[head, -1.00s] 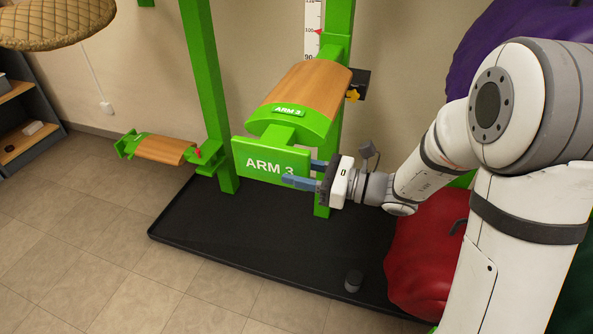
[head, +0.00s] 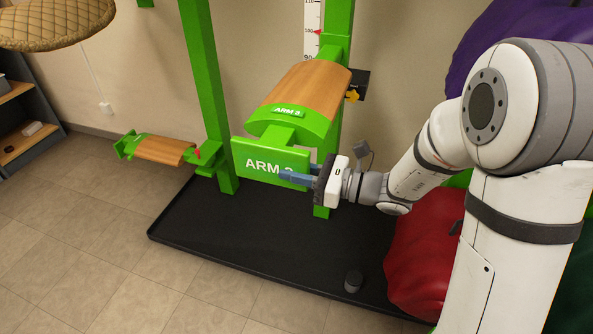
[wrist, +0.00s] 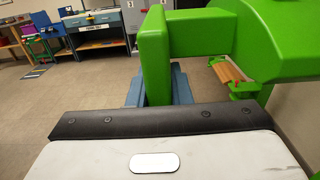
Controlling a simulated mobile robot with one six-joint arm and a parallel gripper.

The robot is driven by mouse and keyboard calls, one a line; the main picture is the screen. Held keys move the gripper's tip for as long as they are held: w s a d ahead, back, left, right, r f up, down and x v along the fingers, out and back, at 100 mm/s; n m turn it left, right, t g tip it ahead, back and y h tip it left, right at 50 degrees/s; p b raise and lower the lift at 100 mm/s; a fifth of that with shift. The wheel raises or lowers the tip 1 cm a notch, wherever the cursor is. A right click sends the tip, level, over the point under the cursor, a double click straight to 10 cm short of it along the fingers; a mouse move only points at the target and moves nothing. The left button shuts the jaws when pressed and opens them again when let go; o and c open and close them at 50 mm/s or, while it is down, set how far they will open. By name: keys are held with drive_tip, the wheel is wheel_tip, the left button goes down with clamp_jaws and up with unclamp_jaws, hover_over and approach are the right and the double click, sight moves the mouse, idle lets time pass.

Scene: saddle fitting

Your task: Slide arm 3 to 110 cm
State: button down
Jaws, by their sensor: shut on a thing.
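Arm 3 (head: 312,88) is a wood-topped saddle arm with green ends, on a green upright. A green plate (head: 250,162) lettered "ARM 3" hangs at its front. My gripper (head: 297,177) has its blue fingers shut on the plate's right edge. In the wrist view the blue fingers (wrist: 182,86) lie on either side of the green plate (wrist: 154,60). A white scale (head: 312,30) with a red mark near 100 runs up the wall behind; 90 and 110 also show. A yellow star-shaped knob (head: 353,96) sits at the right of the arm.
A lower wood-topped arm (head: 160,149) is on the left upright (head: 205,80). A black tray (head: 250,250) lies under the stand, with a small dark cylinder (head: 353,281) on it. Red (head: 425,260) and purple (head: 500,45) bulky shapes stand at the right.

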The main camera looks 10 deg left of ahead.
wheel_tip(320, 180, up, 10)
drive_tip(key=p, duration=0.7)
drive_tip(key=shift+r, duration=0.1)
drive_tip(key=c, duration=1.3)
unclamp_jaws()
drive_tip(key=d, duration=0.7)
drive_tip(key=shift+s+d, duration=0.35)
drive_tip(key=shift+d, duration=0.05)
